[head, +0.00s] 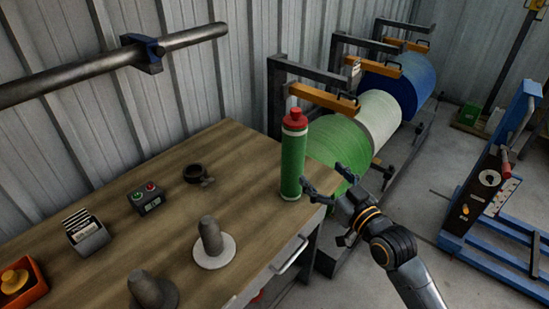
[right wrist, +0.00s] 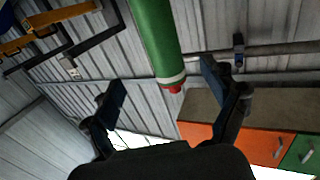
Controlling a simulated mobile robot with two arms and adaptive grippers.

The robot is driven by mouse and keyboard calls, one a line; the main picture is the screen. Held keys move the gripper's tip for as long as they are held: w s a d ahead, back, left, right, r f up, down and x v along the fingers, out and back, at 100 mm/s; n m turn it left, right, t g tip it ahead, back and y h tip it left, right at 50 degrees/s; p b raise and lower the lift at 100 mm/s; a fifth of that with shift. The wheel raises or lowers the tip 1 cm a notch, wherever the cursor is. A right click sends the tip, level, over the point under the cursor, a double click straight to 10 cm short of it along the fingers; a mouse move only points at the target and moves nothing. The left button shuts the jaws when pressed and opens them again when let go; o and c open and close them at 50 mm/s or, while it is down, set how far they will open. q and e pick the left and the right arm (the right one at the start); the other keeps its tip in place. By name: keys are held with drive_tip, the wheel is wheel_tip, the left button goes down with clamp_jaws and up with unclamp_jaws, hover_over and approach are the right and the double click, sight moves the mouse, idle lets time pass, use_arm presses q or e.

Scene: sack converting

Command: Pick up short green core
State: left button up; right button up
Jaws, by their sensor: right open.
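The short green core (head: 291,163) stands upright near the right edge of the wooden table (head: 235,150). It is a green cylinder with a white band near each end and a red cap on top. My right gripper (head: 322,181) is open and empty, just right of the core's lower part. In the right wrist view, the core (right wrist: 155,35) shows beyond the open fingers (right wrist: 163,80), its red-tipped end roughly between them. I cannot tell whether a fingertip touches it. My left gripper is not in view.
Grey pegs, one on a white disc (head: 213,257), stand on the table, with a black ring (head: 195,173), a button box (head: 147,199) and an orange bin (head: 20,286). Large green, white and blue rolls (head: 400,85) sit on a rack behind. A blue frame (head: 500,160) stands right.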

sight(301, 149)
drive_tip(key=w+a, duration=0.1)
drive_tip(key=w, duration=0.1)
drive_tip(key=w+a+r, duration=0.1)
drive_tip(key=w, duration=0.1)
drive_tip(key=shift+a+r+p, duration=0.15)
drive_tip(key=shift+a+p, duration=0.05)
drive_tip(key=shift+p, duration=0.15)
drive_tip(key=x, duration=0.2)
drive_tip(key=shift+w+a, duration=0.2)
drive_tip(key=shift+a, duration=0.1)
drive_tip(key=shift+w+a, duration=0.2)
drive_tip(key=shift+w, duration=0.15)
drive_tip(key=shift+w+a, duration=0.15)
drive_tip(key=shift+w, duration=0.1)
drive_tip(key=shift+f+p+x, duration=0.1)
drive_tip(key=shift+p+x, duration=0.15)
drive_tip(key=shift+x, duration=0.9)
drive_tip(key=shift+f+p+x, duration=0.15)
drive_tip(key=shift+p+x, duration=0.05)
drive_tip(key=shift+x, duration=0.9)
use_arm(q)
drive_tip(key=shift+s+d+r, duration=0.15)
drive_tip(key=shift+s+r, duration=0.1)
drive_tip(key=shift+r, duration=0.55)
use_arm(e)
drive_tip(key=shift+s, duration=0.1)
